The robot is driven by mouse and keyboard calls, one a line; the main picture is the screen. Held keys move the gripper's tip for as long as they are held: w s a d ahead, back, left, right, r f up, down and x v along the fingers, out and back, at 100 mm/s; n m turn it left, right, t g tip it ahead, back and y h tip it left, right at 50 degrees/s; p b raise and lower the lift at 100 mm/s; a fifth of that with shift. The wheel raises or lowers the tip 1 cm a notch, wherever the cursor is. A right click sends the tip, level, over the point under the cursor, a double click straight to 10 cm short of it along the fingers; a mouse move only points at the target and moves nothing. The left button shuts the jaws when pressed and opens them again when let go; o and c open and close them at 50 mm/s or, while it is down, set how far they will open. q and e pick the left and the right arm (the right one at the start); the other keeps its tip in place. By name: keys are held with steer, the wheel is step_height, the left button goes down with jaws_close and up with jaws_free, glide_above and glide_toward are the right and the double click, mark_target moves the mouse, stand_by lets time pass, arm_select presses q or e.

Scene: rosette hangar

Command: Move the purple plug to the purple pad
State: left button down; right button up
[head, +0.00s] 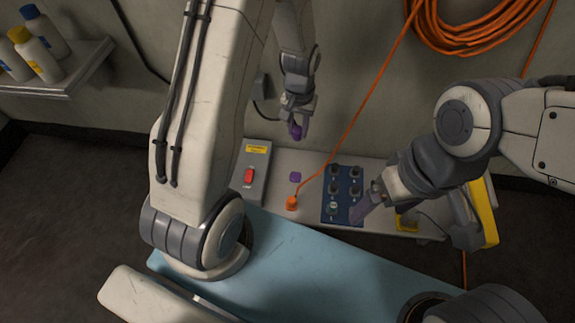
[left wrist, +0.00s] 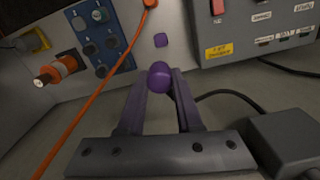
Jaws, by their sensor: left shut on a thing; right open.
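The purple plug (head: 296,131) is held in my left gripper (head: 298,119), above the worktop near the wall. In the left wrist view the plug (left wrist: 159,77) sits between the tips of the two fingers of my left gripper (left wrist: 160,92). The purple pad (head: 295,176) is a small flat square on the worktop. It also shows in the left wrist view (left wrist: 161,40), just beyond the plug, with a visible gap. My right gripper (head: 365,207) is open, low over the right edge of the blue knob panel.
A grey box with a red switch (head: 249,176) stands left of the pad. An orange plug with its cable (head: 292,203) is close to the pad's front. The blue panel with several knobs (head: 335,207) is to the right. A shelf with bottles (head: 83,68) is at far left.

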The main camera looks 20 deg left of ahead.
arm_select(q)
steer(key=f+b, duration=0.4)
steer(key=f, duration=0.4)
steer(key=f+n+b, duration=0.1)
steer(key=f+b, duration=0.2)
steer(key=f, duration=0.5)
steer(key=w+f+n+b, duration=0.1)
steer(key=f+b, duration=0.3)
steer(key=f, duration=0.4)
steer(key=shift+a+b, duration=0.15)
steer(key=shift+b, duration=0.15)
arm_select(e)
step_height(320, 180, down, 14)
steer(key=shift+r, duration=0.2)
arm_select(q)
steer(key=shift+w+r+p, duration=0.1)
steer(key=shift+p, duration=1)
arm_select(e)
steer(key=shift+r, duration=1.1)
arm_select(q)
steer(key=shift+f+p, duration=0.3)
arm_select(e)
steer(key=shift+r, duration=0.3)
arm_select(q)
steer(key=c, duration=0.5)
jaws_free()
